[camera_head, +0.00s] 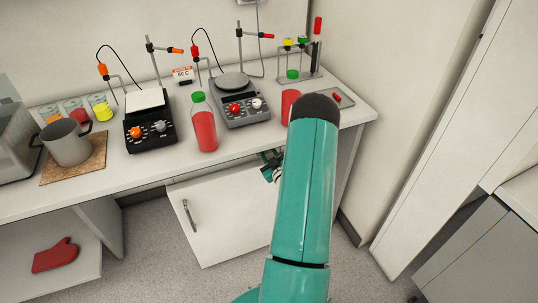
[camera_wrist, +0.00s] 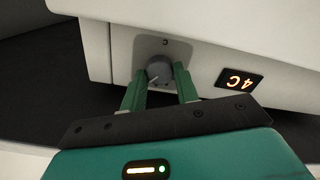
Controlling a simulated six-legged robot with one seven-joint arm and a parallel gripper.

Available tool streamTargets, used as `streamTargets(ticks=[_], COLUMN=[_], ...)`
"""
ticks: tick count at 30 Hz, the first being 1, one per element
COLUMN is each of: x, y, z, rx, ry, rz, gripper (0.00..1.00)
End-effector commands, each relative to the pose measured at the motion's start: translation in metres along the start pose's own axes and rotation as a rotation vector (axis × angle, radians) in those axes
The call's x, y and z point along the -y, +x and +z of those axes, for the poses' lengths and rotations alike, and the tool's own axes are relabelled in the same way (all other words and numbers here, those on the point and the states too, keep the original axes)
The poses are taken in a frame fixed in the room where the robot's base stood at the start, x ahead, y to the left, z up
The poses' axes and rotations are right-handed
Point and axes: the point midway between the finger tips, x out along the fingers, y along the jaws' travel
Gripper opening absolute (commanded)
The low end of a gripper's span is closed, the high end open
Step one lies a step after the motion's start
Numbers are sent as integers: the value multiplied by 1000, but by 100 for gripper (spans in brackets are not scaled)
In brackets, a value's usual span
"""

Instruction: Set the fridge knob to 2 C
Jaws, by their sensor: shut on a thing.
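The fridge knob (camera_wrist: 159,72) is a round grey dial with a pale pointer mark, set on a grey plate in the wrist view. My gripper (camera_wrist: 160,82) has its two green fingers on either side of the knob, shut on it. A small display (camera_wrist: 240,80) to the right of the knob reads 4C in orange and appears upside down. In the head view, the white fridge (camera_head: 215,222) stands under the bench with its door and dark handle showing. My arm covers the knob there, and only a small part of my gripper shows beside the arm.
The bench (camera_head: 170,160) above holds a black hotplate (camera_head: 150,128), a grey stirrer (camera_head: 240,105), a red juice bottle (camera_head: 204,128) near the front edge and a grey pot (camera_head: 67,143). A red mitt (camera_head: 55,255) lies at lower left. Open floor lies before the fridge.

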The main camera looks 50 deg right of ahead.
Motion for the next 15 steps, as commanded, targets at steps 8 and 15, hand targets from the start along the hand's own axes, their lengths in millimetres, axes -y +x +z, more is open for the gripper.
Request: streamTargets(ticks=[8, 15], x=[0, 0], y=[0, 0], z=[0, 0], rx=[1, 1], ry=[194, 317], rz=[1, 1], gripper=[8, 8])
